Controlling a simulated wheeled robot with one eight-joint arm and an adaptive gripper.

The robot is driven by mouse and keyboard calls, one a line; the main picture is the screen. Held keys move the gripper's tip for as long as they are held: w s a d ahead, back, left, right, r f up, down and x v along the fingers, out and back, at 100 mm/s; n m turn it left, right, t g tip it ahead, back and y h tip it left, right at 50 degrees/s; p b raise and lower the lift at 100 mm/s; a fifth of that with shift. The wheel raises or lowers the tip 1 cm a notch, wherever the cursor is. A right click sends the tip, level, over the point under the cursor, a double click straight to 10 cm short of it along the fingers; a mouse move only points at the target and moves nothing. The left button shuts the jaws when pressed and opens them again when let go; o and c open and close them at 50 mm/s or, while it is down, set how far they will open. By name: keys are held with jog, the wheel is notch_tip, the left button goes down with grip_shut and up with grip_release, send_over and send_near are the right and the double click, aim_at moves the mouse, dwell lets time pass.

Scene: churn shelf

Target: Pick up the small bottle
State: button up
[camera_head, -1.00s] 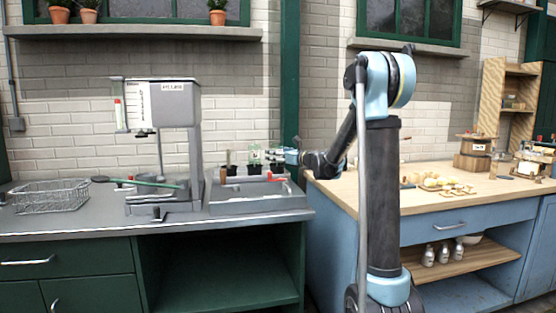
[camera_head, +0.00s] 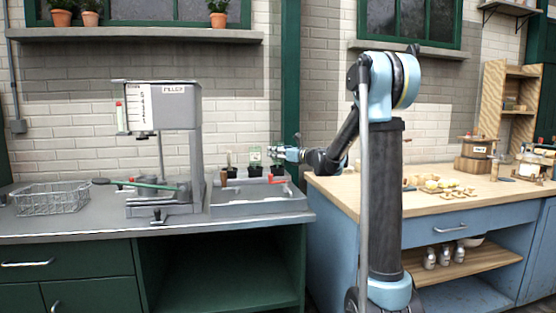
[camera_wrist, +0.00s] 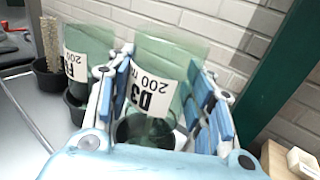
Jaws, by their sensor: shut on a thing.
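In the wrist view my gripper (camera_wrist: 158,82) has its blue-padded fingers on both sides of a translucent green bottle (camera_wrist: 170,50) with a white label reading "D3 200". It is shut on this bottle. A dark round shape shows below the label; I cannot tell whether it is the bottle's base or a pot behind. A second green labelled bottle (camera_wrist: 90,50) stands to the left in the wrist view.
Small dark pots (camera_head: 254,171) stand along the back of the grey tray (camera_head: 258,208). A grey filler machine (camera_head: 170,150) and a wire basket (camera_head: 50,197) are to the left. A green post (camera_head: 290,90) rises close behind my gripper. The wooden worktop (camera_head: 440,195) is at right.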

notch_tip(320, 180, up, 39)
dwell(1.4)
jog(key=shift+a, duration=0.1)
dwell(0.6)
